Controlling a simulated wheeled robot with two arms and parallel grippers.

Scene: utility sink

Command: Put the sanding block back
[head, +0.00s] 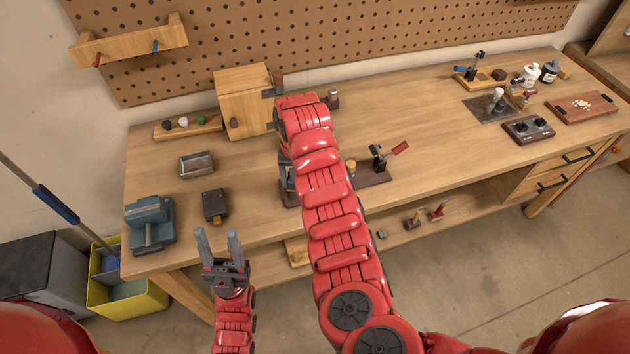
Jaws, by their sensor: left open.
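No object can be told for certain as the sanding block. A dark grey block (214,204) with a small wooden piece at its lower end lies on the left part of the workbench. My left gripper (218,238) is open and empty, its fingers pointing up the picture. In the picture it is just below the dark block and in front of the bench's front edge. My right arm reaches up across the middle of the bench. Its gripper is mostly hidden behind the arm, with only grey parts showing at its left side.
On the workbench (440,150) are a grey metal box (196,165), a blue-grey vise (150,223), a wooden cabinet (243,103), a wooden rack (188,126) and a red-handled clamp (388,155). A yellow bin (128,301) stands at lower left.

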